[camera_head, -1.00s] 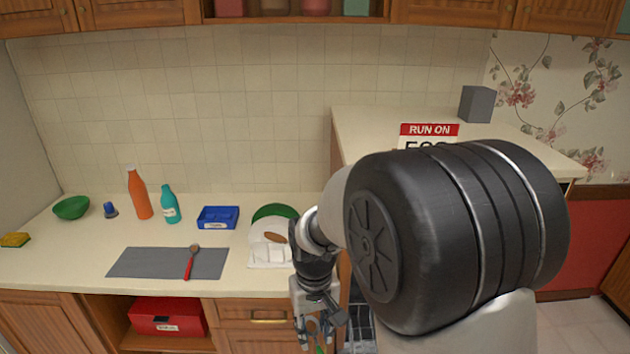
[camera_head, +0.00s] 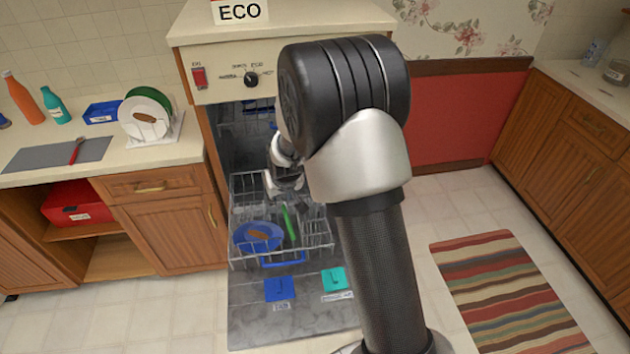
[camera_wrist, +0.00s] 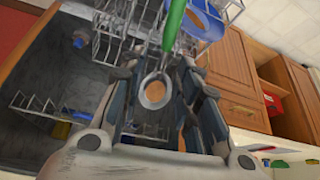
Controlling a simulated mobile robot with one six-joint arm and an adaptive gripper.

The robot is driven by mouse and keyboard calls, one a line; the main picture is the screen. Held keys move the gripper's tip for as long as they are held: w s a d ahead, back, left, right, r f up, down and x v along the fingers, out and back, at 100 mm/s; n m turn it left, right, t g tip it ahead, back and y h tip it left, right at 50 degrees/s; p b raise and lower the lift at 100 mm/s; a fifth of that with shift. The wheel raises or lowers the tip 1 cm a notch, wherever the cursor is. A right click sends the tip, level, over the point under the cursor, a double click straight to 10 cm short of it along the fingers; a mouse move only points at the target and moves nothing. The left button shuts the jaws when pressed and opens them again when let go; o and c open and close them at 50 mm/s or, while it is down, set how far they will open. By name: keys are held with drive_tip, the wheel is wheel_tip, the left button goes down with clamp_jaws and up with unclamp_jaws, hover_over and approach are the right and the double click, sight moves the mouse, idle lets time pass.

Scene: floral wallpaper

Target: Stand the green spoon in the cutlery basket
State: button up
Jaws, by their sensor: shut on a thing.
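My gripper (camera_head: 287,196) is over the pulled-out lower rack of the open dishwasher. It is shut on the green spoon (camera_head: 290,226), also seen in the wrist view (camera_wrist: 173,24). The bowl end lies between the fingers and the green handle points down and away toward the rack. I cannot tell whether the handle tip touches anything. Grey wire compartments (camera_head: 317,232) stand at the rack's right; I cannot clearly tell the cutlery basket from the rack wires.
A blue plate with a brown stain (camera_head: 240,238) stands in the rack's left part. Blue (camera_head: 279,289) and teal (camera_head: 334,280) patches lie on the lowered door (camera_head: 245,325). A striped rug (camera_head: 510,300) lies right. The counter holds a red-handled spoon (camera_head: 77,150) on a grey mat.

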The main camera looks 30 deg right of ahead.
drive_tip(key=shift+w+d+f+t, duration=0.2)
drive_tip(key=shift+w+f+t, duration=0.05)
drive_tip(key=shift+w, duration=0.25)
drive_tip(key=shift+w+d+f+t, duration=0.15)
drive_tip(key=shift+w+f+t, duration=0.1)
drive_tip(key=shift+w, duration=0.2)
drive_tip(key=shift+w+d+f, duration=0.15)
drive_tip(key=shift+w+d, duration=0.05)
drive_tip(key=shift+w, duration=0.05)
drive_tip(key=w+d+f+m+t+h+b, duration=0.1)
drive_tip(key=w+d+f+t+h+b, duration=0.15)
drive_tip(key=d+t, duration=0.35)
drive_tip(key=w+d+f+m+t+h+b, duration=0.1)
drive_tip(key=w+d+f+t+h+b, duration=0.15)
drive_tip(key=d+t, duration=0.3)
wheel_tip(320, 180, down, 13)
drive_tip(key=b, duration=0.3)
drive_tip(key=shift+d+y, duration=0.2)
drive_tip(key=shift+y, duration=0.1)
drive_tip(key=shift+s+g, duration=0.1)
drive_tip(key=shift+g, duration=0.15)
drive_tip(key=o, duration=1.1)
drive_tip(key=shift+f, duration=0.1)
